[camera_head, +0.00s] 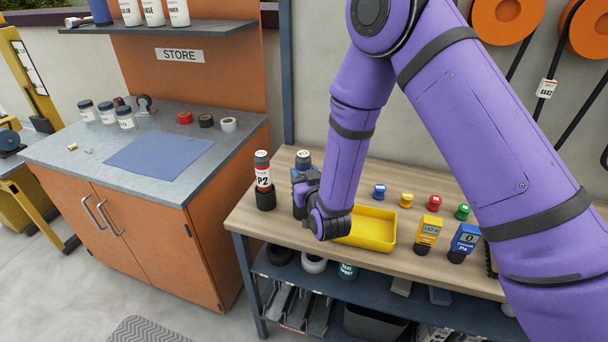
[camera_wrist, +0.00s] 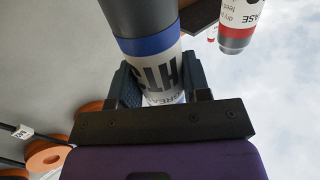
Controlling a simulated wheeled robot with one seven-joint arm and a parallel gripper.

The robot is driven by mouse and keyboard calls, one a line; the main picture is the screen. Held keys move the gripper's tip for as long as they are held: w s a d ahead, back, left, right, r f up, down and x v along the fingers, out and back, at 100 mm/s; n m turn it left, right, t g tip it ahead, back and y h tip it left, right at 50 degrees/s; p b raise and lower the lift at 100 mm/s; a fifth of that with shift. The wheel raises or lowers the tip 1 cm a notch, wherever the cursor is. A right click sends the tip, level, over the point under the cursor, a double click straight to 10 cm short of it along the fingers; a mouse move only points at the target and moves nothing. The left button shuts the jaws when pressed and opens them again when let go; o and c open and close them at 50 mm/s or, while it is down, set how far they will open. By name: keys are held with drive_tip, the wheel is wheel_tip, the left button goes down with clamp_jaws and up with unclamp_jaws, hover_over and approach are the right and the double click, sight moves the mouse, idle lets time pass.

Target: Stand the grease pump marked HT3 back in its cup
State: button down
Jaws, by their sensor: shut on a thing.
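A red-banded pump marked P2 (camera_head: 263,172) stands in a black cup (camera_head: 265,198) just to the left.
A yellow tray (camera_head: 372,228) lies right of my wrist on the wooden bench (camera_head: 285,232). Small coloured spools, a yellow meter (camera_head: 427,233) and a blue meter (camera_head: 464,241) stand further right. The STORE counter (camera_head: 230,152) is at the left, across a gap.

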drive_tip(key=shift+f, duration=1.15)
idle(0.3)
drive_tip(key=c, duration=0.5)
unclamp_jaws()
